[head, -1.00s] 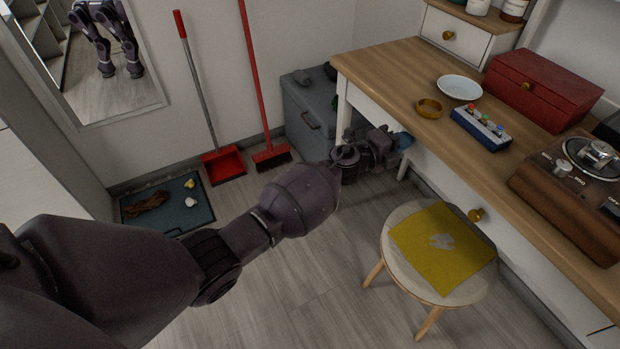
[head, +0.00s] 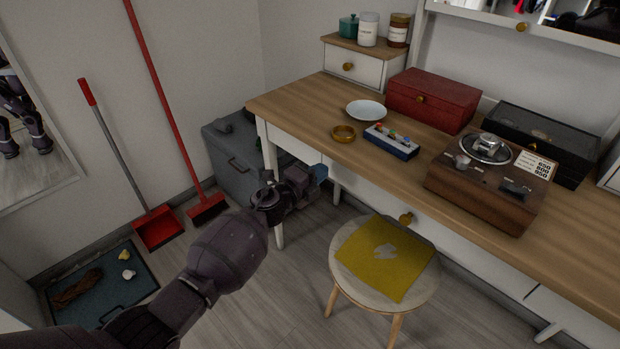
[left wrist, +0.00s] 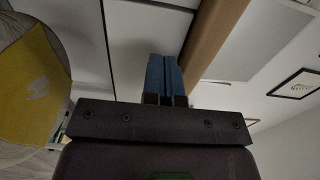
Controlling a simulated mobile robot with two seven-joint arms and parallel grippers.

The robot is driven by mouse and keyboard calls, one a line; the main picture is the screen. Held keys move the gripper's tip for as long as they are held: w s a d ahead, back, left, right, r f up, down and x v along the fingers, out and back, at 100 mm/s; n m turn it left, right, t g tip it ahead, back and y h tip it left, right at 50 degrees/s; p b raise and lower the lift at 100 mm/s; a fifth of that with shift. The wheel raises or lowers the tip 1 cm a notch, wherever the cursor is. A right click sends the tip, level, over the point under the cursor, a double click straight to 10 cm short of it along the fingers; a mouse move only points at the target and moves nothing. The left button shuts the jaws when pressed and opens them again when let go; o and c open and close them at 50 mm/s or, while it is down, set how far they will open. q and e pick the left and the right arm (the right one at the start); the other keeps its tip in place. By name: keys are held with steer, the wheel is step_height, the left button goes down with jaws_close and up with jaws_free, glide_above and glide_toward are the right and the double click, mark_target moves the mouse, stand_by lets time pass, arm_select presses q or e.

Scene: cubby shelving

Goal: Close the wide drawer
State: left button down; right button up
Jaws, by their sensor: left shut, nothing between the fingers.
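The wide drawer (head: 452,240) is the long white front under the wooden desk top, with a round brass knob (head: 406,218). Its face is partly hidden by the stool, and I cannot tell how far it stands out. My left gripper (head: 318,173) is at the desk's front, left of the knob, near the left end of the drawer. In the left wrist view its blue fingers (left wrist: 165,76) are together and empty, in front of white panels close to the wooden edge (left wrist: 214,40). I cannot tell whether they touch. My right gripper is out of view.
A round stool (head: 345,270) with a yellow cloth (head: 385,258) stands before the drawer. On the desk are a white plate (head: 366,110), a red box (head: 433,98) and a wooden device (head: 490,190). A grey cabinet (head: 230,160) stands behind my gripper.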

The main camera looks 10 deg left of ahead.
arm_select(q)
steer(key=s+a+f+n+y+p, duration=0.1)
steer(key=s+a+f+n+y, duration=0.35)
steer(key=s, duration=0.85)
steer(key=s+a+f+n+y+p, duration=0.15)
steer(key=s+a+n, duration=0.55)
steer(key=s, duration=0.7)
steer(key=s+a+f+n+y, duration=0.35)
steer(key=s+a+n, duration=0.2)
steer(key=s, duration=0.75)
steer(key=s+a+r+n+g, duration=0.25)
steer(key=s+n+g, duration=0.3)
steer(key=s, duration=1.05)
step_height(320, 180, up, 10)
steer(key=n+t+y+p, duration=0.1)
steer(key=t+p, duration=0.1)
steer(key=p, duration=1.1)
steer(key=shift+w+a+f+n, duration=0.15)
steer(key=shift+a+n, duration=0.15)
steer(key=shift+n, duration=0.05)
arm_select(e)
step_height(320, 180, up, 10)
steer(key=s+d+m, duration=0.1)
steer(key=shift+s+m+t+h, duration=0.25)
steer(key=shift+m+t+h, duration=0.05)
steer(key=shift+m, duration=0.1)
